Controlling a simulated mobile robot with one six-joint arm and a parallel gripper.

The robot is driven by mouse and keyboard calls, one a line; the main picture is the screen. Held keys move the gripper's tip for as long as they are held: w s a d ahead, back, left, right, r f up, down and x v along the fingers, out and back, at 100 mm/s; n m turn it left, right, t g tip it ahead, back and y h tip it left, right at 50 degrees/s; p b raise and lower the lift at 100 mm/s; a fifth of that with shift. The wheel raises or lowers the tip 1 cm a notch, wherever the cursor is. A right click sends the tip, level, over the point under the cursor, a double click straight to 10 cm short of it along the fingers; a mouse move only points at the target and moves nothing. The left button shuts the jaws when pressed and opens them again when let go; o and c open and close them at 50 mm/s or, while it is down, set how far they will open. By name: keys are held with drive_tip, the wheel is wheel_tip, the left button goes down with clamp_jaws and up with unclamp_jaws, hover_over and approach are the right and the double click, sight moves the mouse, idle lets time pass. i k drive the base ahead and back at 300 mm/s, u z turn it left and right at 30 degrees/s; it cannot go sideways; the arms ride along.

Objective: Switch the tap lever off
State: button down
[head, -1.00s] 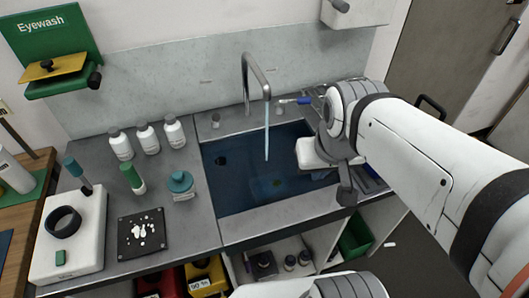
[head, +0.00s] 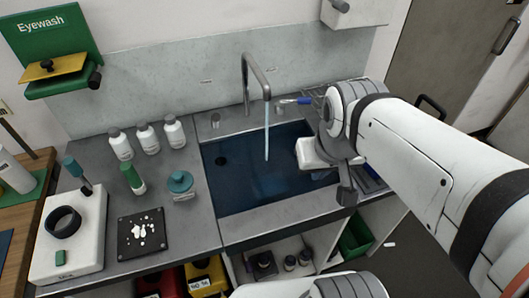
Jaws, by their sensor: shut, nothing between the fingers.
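The grey gooseneck tap (head: 247,84) stands at the back of the sink. A pale blue stream of water (head: 266,135) runs from its spout into the dark blue basin (head: 235,185). My gripper (head: 312,152) is shut and holds nothing. It hangs over the right side of the basin, below and to the right of the lever in the picture. Its fingertips are largely hidden, and I cannot tell whether it touches anything.
Several white bottles (head: 147,138) stand on the counter left of the sink. A teal-lidded jar (head: 181,186) and a black tray with white pieces (head: 131,246) are nearer. The sink's left half is free.

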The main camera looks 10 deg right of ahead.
sight(300, 100)
drive_tip(key=k, duration=1.35)
drive_tip(key=z, duration=0.5)
drive_tip(key=i, duration=1.6)
drive_tip(key=u, duration=0.5)
